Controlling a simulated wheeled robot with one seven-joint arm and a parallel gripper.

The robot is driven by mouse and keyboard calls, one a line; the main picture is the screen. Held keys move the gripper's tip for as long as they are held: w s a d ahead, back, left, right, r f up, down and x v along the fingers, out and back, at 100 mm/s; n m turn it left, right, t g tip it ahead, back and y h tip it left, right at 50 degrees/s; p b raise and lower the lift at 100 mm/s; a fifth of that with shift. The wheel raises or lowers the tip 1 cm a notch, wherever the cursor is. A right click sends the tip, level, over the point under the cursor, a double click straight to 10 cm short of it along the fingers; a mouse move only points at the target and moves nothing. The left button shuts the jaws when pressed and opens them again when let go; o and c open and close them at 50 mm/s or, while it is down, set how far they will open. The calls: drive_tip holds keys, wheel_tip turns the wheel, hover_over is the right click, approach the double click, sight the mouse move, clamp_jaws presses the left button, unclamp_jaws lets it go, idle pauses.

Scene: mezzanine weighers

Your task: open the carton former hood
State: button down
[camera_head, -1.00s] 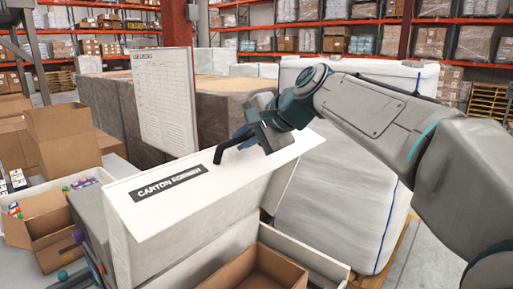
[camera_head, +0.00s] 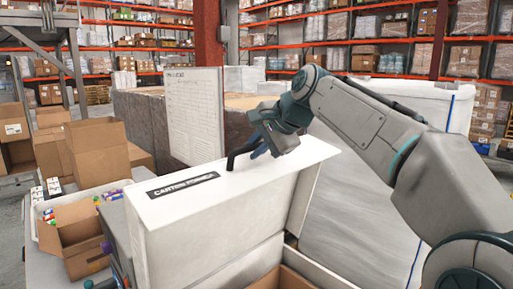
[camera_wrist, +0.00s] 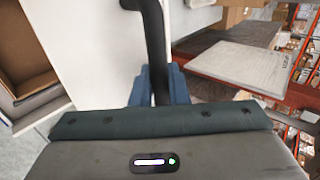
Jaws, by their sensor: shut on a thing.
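The carton former hood (camera_head: 205,235) is a white box-shaped cover with a black "CARTON FORMER" label (camera_head: 183,185). It stands raised, with open space and brown cardboard below it at the lower right. A black bent handle (camera_head: 236,158) rises from its upper face. My gripper (camera_head: 256,151) is at this handle, shut on it. In the wrist view the black handle (camera_wrist: 154,35) runs down between the blue fingers (camera_wrist: 160,86) of my gripper. The fingertips are partly hidden by the gripper body in the wrist view and small in the head view.
A printed white board (camera_head: 195,115) stands behind the hood. A large wrapped load (camera_head: 365,205) is close on the right, behind my arm. Shelving fills the background.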

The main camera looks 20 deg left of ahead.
drive_tip(key=c, duration=1.5)
unclamp_jaws()
drive_tip(key=shift+d, duration=0.15)
drive_tip(key=b+v, duration=0.1)
drive_tip(key=v, duration=1.2)
drive_tip(key=shift+s+d+r, duration=0.15)
drive_tip(key=shift+r, duration=0.25)
